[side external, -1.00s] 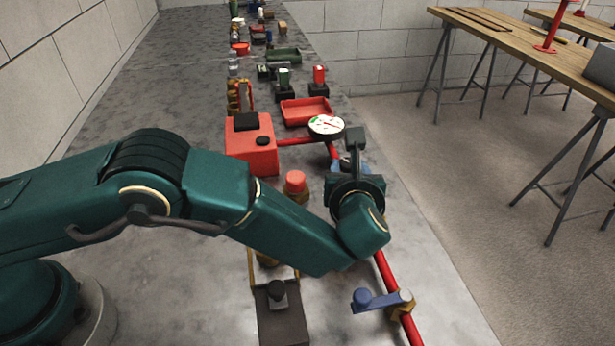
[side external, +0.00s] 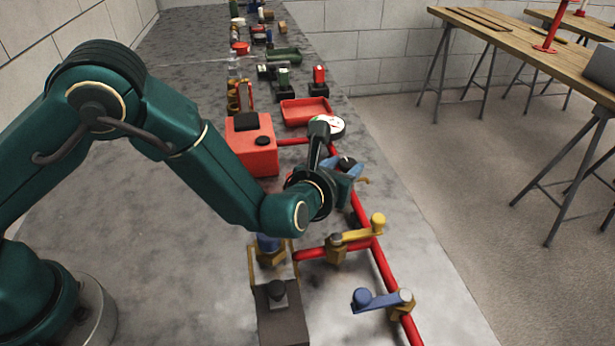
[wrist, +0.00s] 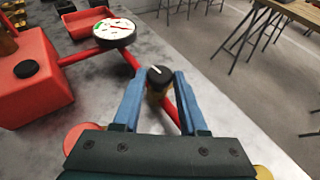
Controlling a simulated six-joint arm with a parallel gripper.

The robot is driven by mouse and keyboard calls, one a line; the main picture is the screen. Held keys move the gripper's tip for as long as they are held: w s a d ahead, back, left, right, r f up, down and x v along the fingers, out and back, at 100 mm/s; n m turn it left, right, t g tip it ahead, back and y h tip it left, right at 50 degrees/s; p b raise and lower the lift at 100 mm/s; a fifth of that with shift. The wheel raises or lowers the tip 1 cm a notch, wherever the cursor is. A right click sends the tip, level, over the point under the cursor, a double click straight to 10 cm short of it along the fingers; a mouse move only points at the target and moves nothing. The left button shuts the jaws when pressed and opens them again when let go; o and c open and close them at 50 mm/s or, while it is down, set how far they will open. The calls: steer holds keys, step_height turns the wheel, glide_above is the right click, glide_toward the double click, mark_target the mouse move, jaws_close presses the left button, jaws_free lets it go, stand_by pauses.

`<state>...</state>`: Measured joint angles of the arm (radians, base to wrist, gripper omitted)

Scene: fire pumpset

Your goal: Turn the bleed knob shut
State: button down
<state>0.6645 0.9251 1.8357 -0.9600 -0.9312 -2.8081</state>
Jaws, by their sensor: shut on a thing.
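The bleed knob is a small black round knob (wrist: 159,74) with a white pointer line on top, on a brass body beside the red pipe. In the side view the black knob (side external: 347,161) shows between the blue fingers of my gripper (side external: 345,168). My wrist hides part of the pipe and the knob's base there.
A white dial gauge (side external: 331,125) stands just behind the knob. A red box (side external: 252,150) and a red tray (side external: 306,110) lie beyond. A yellow-handled valve (side external: 357,236) and a blue-handled valve (side external: 383,300) sit on the pipe in front. Bare bench lies left.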

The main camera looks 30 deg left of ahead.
steer(key=shift+r, duration=0.15)
steer(key=shift+c, duration=2.3)
jaws_free()
steer(key=shift+v, duration=2.55)
